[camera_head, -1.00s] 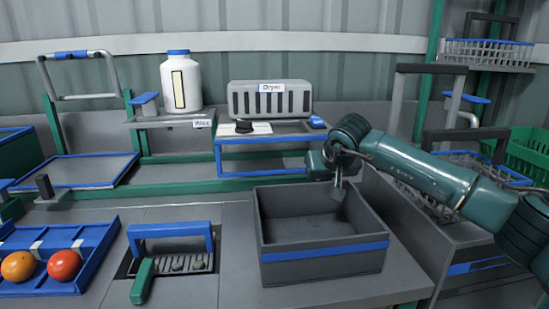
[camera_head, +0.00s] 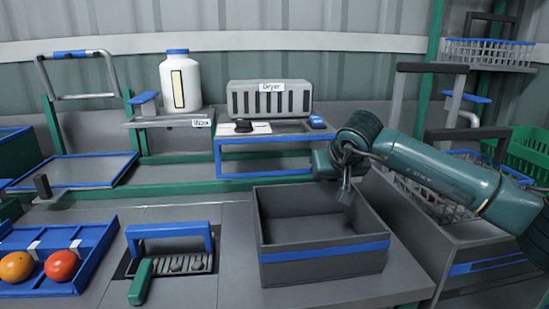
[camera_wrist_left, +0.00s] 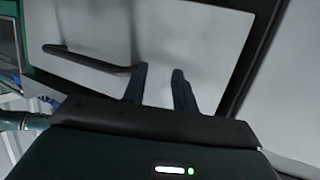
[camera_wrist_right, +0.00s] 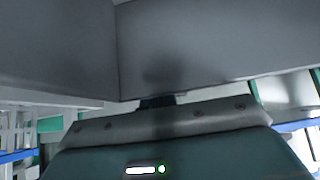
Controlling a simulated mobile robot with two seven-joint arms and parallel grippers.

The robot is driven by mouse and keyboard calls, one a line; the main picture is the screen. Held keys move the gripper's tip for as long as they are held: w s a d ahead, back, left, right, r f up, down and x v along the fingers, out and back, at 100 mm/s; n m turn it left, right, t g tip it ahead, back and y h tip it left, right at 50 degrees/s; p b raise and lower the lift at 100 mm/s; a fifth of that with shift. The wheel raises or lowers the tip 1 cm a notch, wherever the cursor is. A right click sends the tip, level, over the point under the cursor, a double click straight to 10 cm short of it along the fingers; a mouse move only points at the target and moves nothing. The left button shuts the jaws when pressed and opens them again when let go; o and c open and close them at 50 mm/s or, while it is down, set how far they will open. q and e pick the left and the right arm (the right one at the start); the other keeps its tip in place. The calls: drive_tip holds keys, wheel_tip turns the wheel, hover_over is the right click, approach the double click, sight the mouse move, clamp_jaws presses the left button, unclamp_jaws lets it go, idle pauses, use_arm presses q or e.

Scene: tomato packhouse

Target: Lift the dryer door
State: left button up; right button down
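A grey slotted box (camera_head: 270,98) with a "Dryer" label stands on a blue-edged stand at the back centre. I cannot tell which part is its door. In the left wrist view my left gripper (camera_wrist_left: 160,84) is open and empty. It faces a pale panel (camera_wrist_left: 210,45) in a dark frame, with a dark bar handle (camera_wrist_left: 92,58) ending close to its left finger. I cannot tell whether they touch. My left arm is not in the head view. My right gripper (camera_head: 345,190) hangs over the grey bin's right rim; its fingers look closed and empty.
The open grey bin (camera_head: 320,254) with a blue stripe is empty. A white bottle (camera_head: 181,82) stands left of the dryer box. A blue tray (camera_head: 90,262) with tomatoes and a blue-handled grate (camera_head: 170,232) lie front left. Wire baskets (camera_head: 488,54) stand right.

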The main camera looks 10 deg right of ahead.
drive_tip(key=shift+s+r, duration=0.35)
drive_tip(key=shift+s, duration=0.3)
drive_tip(key=shift+s+r, duration=0.35)
drive_tip(key=shift+s, duration=0.3)
drive_tip(key=shift+r+p, duration=0.15)
drive_tip(key=shift+p, duration=0.15)
drive_tip(key=shift+p+v, duration=0.65)
drive_tip(key=shift+v, duration=1)
drive_tip(key=shift+r, duration=0.1)
drive_tip(key=shift+s+r+p, duration=0.15)
drive_tip(key=shift+r+p, duration=1.15)
drive_tip(key=shift+r, duration=0.4)
drive_tip(key=shift+s+r+p, duration=0.15)
drive_tip(key=shift+r+p, duration=1.1)
drive_tip(key=shift+r, duration=0.45)
